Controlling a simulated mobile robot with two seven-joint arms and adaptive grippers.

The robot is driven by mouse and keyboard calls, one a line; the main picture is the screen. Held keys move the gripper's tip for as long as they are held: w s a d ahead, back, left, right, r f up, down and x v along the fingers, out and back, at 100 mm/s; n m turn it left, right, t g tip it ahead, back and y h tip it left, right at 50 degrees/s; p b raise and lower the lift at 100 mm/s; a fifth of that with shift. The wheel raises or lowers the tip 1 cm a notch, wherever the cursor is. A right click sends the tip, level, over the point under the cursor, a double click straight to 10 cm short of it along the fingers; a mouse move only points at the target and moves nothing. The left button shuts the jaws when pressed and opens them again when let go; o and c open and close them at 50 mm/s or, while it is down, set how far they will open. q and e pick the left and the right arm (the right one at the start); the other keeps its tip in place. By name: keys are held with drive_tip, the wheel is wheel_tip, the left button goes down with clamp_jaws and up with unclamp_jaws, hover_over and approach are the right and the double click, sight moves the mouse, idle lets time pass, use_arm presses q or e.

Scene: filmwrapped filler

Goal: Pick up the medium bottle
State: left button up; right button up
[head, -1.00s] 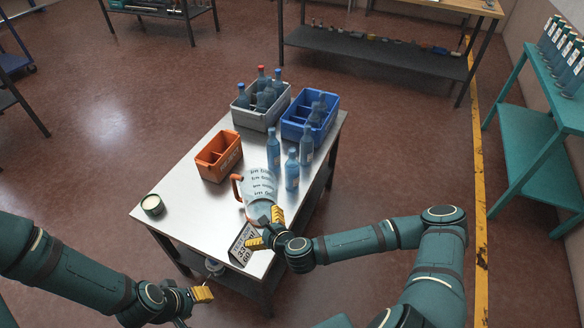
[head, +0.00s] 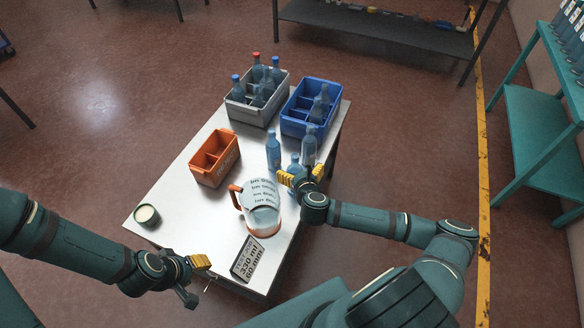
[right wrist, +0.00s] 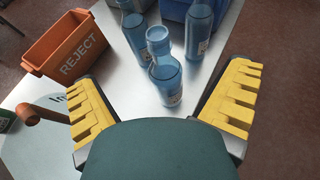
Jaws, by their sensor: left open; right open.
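Three blue bottles stand upright and loose on the metal table: a back left bottle (head: 273,152), a back right bottle (head: 309,149) and a nearer one (head: 294,163). I cannot tell for sure which is the medium bottle. My right gripper (head: 300,175) is open at the nearer bottle and partly hides it. In the right wrist view the nearer bottle (right wrist: 166,86) stands ahead between the spread yellow fingers (right wrist: 165,78), with clear gaps at both sides. My left gripper (head: 194,280) is open and empty near the table's front left edge.
An orange reject bin (head: 214,160), a grey crate (head: 238,112) and a blue crate (head: 297,128) stand behind. A sign (head: 248,259) and a round tin (head: 146,215) are nearer.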

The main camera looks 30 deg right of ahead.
sight(295, 174)
drive_tip(key=shift+f, duration=0.25)
wheel_tip(295, 174, down, 7)
drive_tip(key=b, duration=0.2)
drive_tip(key=shift+x, duration=3.7)
drive_tip(key=shift+f, duration=0.1)
drive_tip(key=c, duration=1.4)
